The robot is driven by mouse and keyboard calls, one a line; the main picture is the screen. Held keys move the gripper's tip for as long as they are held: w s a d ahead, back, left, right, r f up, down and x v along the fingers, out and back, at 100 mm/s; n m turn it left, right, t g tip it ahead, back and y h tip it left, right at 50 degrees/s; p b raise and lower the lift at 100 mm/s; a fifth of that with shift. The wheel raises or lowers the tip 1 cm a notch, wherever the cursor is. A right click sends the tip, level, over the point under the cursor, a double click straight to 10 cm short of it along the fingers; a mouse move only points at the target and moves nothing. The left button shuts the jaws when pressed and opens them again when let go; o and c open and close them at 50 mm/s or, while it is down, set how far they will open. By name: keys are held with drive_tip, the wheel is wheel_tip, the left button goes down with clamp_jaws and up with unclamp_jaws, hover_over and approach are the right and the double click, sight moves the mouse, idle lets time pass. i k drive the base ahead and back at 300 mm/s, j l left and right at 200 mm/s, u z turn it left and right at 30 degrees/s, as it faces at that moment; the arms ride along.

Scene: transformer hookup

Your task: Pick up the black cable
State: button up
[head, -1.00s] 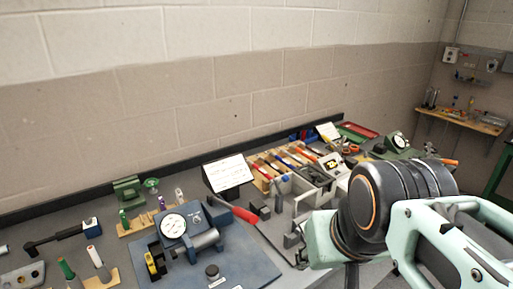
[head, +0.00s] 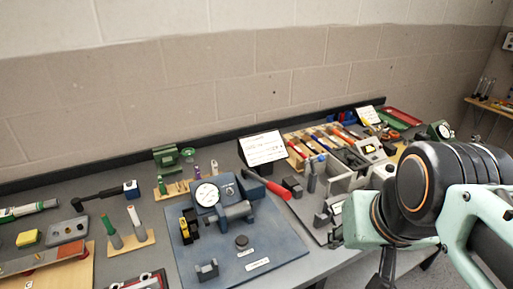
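I see no black cable that I can make out in the head view. My gripper is not clearly in view; only my arm's pale green and black links show at the right, covering part of the bench's right end. A narrow dark shape hangs below the arm at the bottom edge, and I cannot tell what it is.
The grey bench holds a blue gauge fixture (head: 240,240) with a red handle, a grey-walled fixture (head: 345,182), a white sign (head: 263,148), a rack of coloured-handled tools (head: 318,143) and a red tray (head: 403,117). Wooden blocks and tools crowd the left. A brick wall stands behind.

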sight(309, 145)
drive_tip(key=i+l+u, duration=0.1)
drive_tip(key=u, duration=0.4)
drive_tip(key=l+u, duration=0.35)
drive_tip(key=u, duration=0.15)
drive_tip(key=l+u, duration=0.3)
drive_tip(key=l, duration=0.5)
drive_tip(key=l+u, duration=0.1)
drive_tip(key=l, duration=0.65)
drive_tip(key=k+l+z, duration=0.1)
drive_tip(key=k+l, duration=0.4)
drive_tip(key=k, duration=0.15)
drive_tip(key=i+u, duration=0.1)
drive_tip(key=i, duration=0.6)
